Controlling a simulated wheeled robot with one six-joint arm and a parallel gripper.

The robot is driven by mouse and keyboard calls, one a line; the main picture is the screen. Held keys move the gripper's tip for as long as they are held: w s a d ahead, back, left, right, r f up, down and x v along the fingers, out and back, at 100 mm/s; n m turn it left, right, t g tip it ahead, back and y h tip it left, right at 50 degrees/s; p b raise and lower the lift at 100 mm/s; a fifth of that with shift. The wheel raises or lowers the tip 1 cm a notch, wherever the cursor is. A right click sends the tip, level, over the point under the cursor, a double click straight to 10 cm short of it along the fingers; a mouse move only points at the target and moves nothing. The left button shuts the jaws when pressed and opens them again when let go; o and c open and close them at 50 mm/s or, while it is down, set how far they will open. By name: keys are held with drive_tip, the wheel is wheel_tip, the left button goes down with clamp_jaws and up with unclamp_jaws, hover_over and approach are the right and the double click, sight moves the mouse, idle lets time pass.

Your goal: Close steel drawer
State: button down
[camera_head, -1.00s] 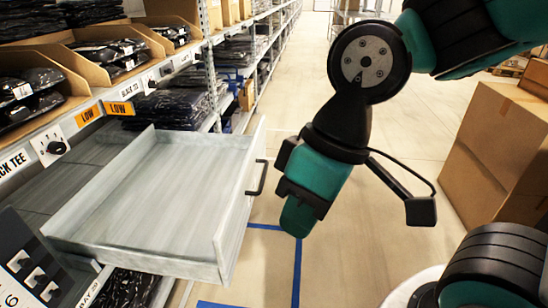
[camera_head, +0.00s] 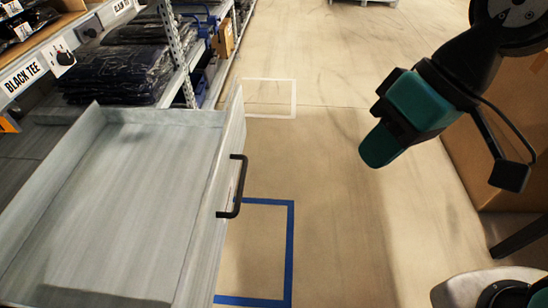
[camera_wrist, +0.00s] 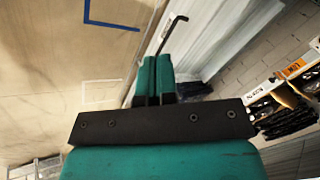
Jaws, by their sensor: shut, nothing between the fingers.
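The grey steel drawer (camera_head: 207,240) stands pulled out of the shelf at the left of the head view. Its inside is empty. Its front panel carries a black bar handle (camera_head: 236,190). My gripper (camera_head: 374,150) is to the right of the handle, apart from it, over the floor. In the wrist view, the two teal fingers of my gripper (camera_wrist: 153,72) are together with nothing between them. The handle (camera_wrist: 172,30) shows just beyond the fingertips there, in front of the pale drawer (camera_wrist: 215,40). Contact with it cannot be told from that view.
Shelving with bagged dark garments (camera_head: 115,75) and a "BLACK TEE" label (camera_head: 24,78) runs along the left. A cardboard box (camera_head: 500,150) stands at the right behind my arm. Blue tape (camera_head: 290,250) marks the floor, which is clear between drawer and box.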

drive_tip(key=w+a+f+m+t+y+b, duration=0.1)
drive_tip(key=w+a+f+m+y, duration=0.25)
drive_tip(key=w+f, duration=0.55)
drive_tip(key=w+a+f+m+y+b, duration=0.2)
drive_tip(key=w+f+m, duration=0.3)
drive_tip(key=f, duration=0.5)
drive_tip(key=w+a+f+n, duration=0.1)
drive_tip(key=a+f, duration=0.4)
drive_tip(key=a, duration=0.6)
drive_tip(key=shift+w+f, duration=0.15)
drive_tip(key=shift+w, duration=0.25)
